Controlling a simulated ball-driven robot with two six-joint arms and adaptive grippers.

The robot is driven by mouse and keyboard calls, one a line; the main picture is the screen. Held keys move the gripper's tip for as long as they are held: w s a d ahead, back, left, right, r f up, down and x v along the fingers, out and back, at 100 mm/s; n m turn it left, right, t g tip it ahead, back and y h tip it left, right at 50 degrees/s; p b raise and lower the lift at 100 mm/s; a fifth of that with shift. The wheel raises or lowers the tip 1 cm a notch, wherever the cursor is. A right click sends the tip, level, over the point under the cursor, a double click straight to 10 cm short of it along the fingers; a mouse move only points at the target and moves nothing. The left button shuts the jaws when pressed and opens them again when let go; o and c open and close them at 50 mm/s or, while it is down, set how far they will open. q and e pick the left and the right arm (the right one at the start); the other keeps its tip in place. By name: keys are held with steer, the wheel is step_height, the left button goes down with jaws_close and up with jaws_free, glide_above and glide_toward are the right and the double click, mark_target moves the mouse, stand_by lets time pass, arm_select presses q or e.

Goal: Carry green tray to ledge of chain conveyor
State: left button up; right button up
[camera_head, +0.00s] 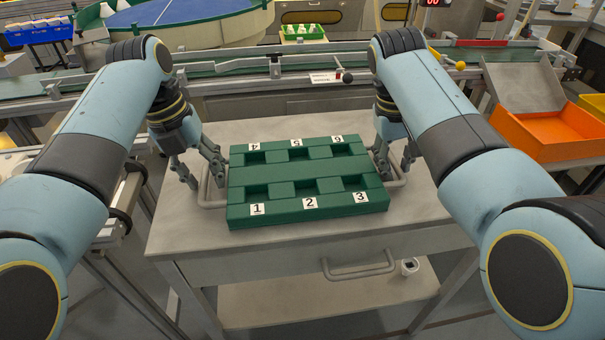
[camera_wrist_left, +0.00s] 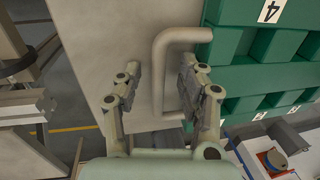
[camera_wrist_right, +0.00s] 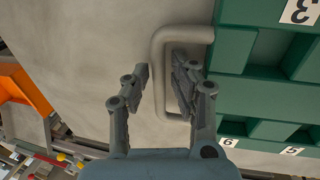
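The green tray (camera_head: 308,182) lies flat on a grey table, its numbered pockets empty, with a metal loop handle at each side. My left gripper (camera_head: 203,180) is at the left handle (camera_head: 212,192). In the left wrist view its fingers (camera_wrist_left: 158,90) are apart, with the handle (camera_wrist_left: 160,75) between them. My right gripper (camera_head: 393,168) is at the right handle (camera_head: 400,172). In the right wrist view its fingers (camera_wrist_right: 160,80) are apart around the handle (camera_wrist_right: 158,75). The chain conveyor (camera_head: 230,82) with its front ledge runs across behind the table.
The grey table (camera_head: 185,232) has bare room around the tray and a drawer handle (camera_head: 358,268) in front. An orange bin (camera_head: 548,135) stands at the right. A small label (camera_head: 325,77) and dark knob sit on the conveyor's front edge.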

arm_select(q)
steer(key=c, duration=0.4)
arm_select(e)
steer(key=c, duration=0.4)
arm_select(q)
jaws_close()
arm_select(e)
jaws_close()
arm_select(q)
steer(key=shift+r, duration=0.1)
arm_select(e)
steer(key=shift+r, duration=0.15)
